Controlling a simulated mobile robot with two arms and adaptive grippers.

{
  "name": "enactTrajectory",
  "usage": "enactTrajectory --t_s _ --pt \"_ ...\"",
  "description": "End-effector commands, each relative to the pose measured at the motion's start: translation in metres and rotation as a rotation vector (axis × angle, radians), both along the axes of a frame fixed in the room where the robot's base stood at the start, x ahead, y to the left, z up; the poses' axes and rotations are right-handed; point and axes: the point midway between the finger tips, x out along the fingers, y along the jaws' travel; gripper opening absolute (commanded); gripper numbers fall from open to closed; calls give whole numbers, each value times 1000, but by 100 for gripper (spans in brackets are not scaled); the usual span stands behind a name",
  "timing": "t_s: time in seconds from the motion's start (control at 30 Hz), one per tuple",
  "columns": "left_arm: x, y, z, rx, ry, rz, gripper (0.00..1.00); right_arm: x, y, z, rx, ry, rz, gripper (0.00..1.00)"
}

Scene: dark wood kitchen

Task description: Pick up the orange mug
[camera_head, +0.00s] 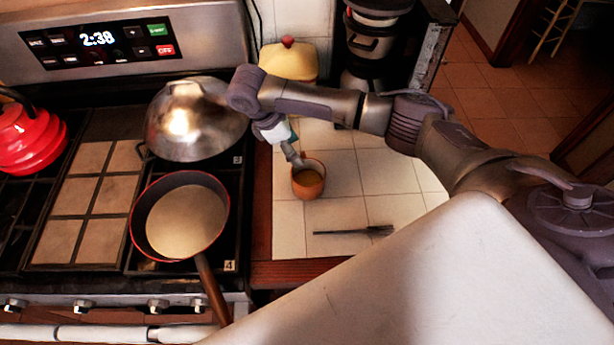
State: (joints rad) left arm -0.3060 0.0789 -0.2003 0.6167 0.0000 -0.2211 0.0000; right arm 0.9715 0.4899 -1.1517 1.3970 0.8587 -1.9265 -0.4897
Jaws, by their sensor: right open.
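The orange mug (309,183) stands upright on the white tiled counter (345,215), right of the stove. My right gripper (297,160) is at the mug's far left rim, with its arm coming in from the right. The gripper is open; its fingers are small in this view, and I cannot tell whether they straddle or touch the mug's wall. The mug's handle is not clearly visible. My left gripper is not in view.
A dark brush (352,231) lies in front of the mug. A yellow lidded jar (288,62) and a coffee maker (368,45) stand behind. On the stove are a frying pan (185,220), a metal dome lid (190,120) and a red kettle (27,138). Counter right of the mug is clear.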

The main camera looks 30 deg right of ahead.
Motion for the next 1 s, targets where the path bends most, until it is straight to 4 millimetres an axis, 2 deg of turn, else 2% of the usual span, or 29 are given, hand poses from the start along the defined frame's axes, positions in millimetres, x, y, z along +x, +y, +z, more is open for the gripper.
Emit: enactTrajectory --t_s 0.03,0.07,0.17,0.33,0.5,0.63,1.0 --pt "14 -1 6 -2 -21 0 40 -1 -4 -3 -3 3 -3 70" --pt "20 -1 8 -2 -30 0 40 -2 -7 -5 -3 4 -3 70" --pt "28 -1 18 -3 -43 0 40 -4 -16 -17 -5 5 -3 70" --pt "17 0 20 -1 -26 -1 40 -6 -23 -39 -2 3 -1 70" --pt "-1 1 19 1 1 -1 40 -6 -24 -44 -1 0 0 70" --pt "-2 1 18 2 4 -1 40 -6 -24 -44 -1 0 0 69" --pt "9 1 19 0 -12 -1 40 -6 -24 -44 -1 0 0 7"
